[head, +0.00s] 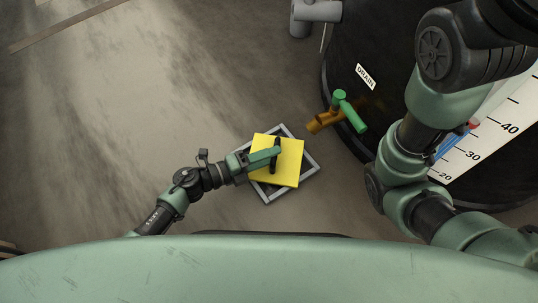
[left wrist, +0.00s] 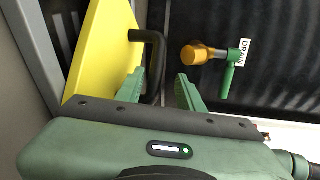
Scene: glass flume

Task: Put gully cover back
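The yellow square gully cover (head: 289,171) lies over the grey gully frame (head: 309,166) in the head view, turned at an angle to it, with frame corners showing around it. I cannot tell whether it rests on the frame or hangs just above. Its black handle (head: 276,166) stands up at its middle. My left gripper (head: 276,152) is at the handle. My right gripper is out of view.
A dark tank (head: 345,55) with a DRAIN label (head: 366,76) stands to the right. Its brass tap (head: 322,122) with a green lever (head: 350,114) sticks out close to the cover. A white scale (head: 490,135) is at far right. The floor at left is clear.

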